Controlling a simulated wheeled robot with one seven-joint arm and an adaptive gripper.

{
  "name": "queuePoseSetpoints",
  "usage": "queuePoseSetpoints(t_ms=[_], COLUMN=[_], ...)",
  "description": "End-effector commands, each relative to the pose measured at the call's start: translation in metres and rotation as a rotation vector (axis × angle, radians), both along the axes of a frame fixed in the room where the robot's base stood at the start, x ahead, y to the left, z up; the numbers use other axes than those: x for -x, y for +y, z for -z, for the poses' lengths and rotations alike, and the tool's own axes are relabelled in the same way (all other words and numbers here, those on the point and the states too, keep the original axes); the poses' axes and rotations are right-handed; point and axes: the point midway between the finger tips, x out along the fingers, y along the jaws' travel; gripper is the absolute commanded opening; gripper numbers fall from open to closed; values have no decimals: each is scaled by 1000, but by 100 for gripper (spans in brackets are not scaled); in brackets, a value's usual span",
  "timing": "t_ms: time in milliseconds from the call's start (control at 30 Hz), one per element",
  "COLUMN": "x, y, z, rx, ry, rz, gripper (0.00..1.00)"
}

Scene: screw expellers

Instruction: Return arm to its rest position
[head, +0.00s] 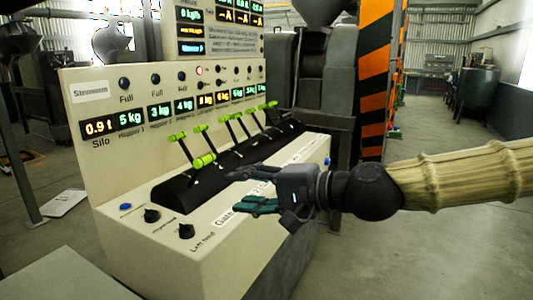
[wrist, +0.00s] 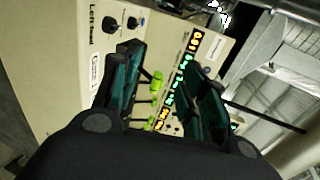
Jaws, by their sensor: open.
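My gripper (head: 250,190) is open and empty in the head view, in front of the right part of the control console (head: 115,190). Its dark fingers with teal pads point left, over the console's sloped lower panel. My arm reaches in from the right edge. In the wrist view my gripper (wrist: 160,85) shows two spread teal fingers with nothing held between them. Green-handled levers (head: 204,161) stand on a black curved housing behind the gripper; some also show between the fingers in the wrist view (wrist: 156,88). I cannot tell whether the fingers touch the panel.
The console has lit number displays (head: 130,118), black knobs (head: 186,231) and a blue button (head: 125,207). An orange and black striped post (head: 375,80) stands behind my arm. A dark tank (head: 474,88) stands far right. The floor at the right is clear.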

Motion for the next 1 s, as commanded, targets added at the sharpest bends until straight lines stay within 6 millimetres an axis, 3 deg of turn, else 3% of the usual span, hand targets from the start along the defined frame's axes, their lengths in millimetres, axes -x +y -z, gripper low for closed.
queuePoseSetpoints(t_ms=[67,367,567,767,1000], x=[-1,-11,-15,-13,14], y=[-1,-9,-9,-14,-36], z=[5,61,114,202,337], rx=[4,73,140,255,454], ry=[5,50,91,155,242], rz=[4,35,43,47,32], gripper=[43,43,43,43,43])
